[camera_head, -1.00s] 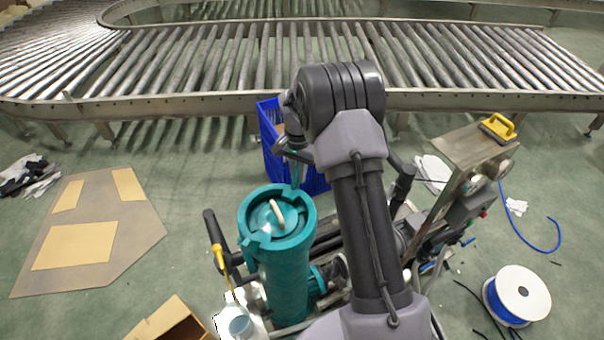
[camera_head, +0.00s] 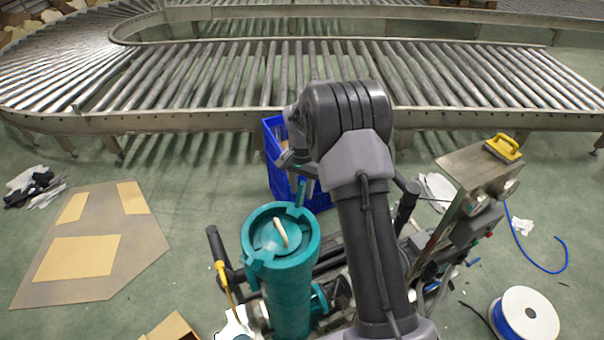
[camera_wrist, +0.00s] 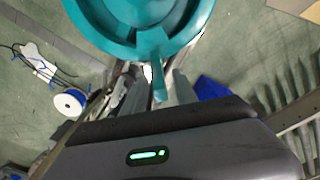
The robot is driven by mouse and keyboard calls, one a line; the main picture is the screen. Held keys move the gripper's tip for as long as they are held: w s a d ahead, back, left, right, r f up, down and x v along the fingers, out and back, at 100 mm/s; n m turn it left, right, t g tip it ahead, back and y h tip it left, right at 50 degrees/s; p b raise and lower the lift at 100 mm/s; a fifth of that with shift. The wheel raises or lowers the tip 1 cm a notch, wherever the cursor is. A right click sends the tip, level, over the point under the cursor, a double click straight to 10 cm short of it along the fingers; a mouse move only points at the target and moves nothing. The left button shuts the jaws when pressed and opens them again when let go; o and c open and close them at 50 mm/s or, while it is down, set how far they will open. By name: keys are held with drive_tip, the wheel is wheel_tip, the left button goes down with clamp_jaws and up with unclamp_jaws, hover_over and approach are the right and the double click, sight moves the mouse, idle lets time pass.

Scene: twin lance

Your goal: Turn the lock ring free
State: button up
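The teal lock ring (camera_head: 308,250) sits around the top of an upright teal cylinder (camera_head: 288,305). A pale handle bar (camera_head: 281,232) lies across the lid inside it. One ring lug (camera_head: 300,194) points away toward the blue crate; another sticks out at the ring's near left. My gripper (camera_head: 298,176) is at the far lug, pointing down. In the wrist view the lug (camera_wrist: 158,82) shows between two grey fingers, with apparent gaps beside it, so my gripper (camera_wrist: 158,92) looks open around it. Contact cannot be told.
A blue crate (camera_head: 275,150) stands just behind the cylinder, before the roller conveyor (camera_head: 230,120). A metal stand with a yellow-handled tool (camera_head: 503,147) is at right. A cable spool (camera_head: 526,318) and flat cardboard (camera_head: 95,240) lie on the floor.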

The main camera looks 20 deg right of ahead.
wheel_tip(320, 180, up, 16)
drive_tip(key=p, duration=0.3)
drive_tip(key=s+a+r+n+t+b, duration=0.1)
drive_tip(key=s+a+r+t+b, duration=0.15)
drive_tip(key=s+a+b, duration=0.35)
drive_tip(key=s+a+r+n+t+b, duration=0.1)
drive_tip(key=s+a+r+n+b, duration=0.15)
drive_tip(key=s, duration=0.55)
drive_tip(key=s+a+f+n+t+y+b, duration=0.1)
drive_tip(key=s+a+f+b, duration=0.2)
drive_tip(key=s, duration=0.5)
drive_tip(key=s+a+f+n+t+y+b, duration=0.1)
drive_tip(key=s+a+f+b, duration=0.2)
drive_tip(key=s, duration=0.6)
drive_tip(key=shift+s+f, duration=0.2)
drive_tip(key=shift+f, duration=0.05)
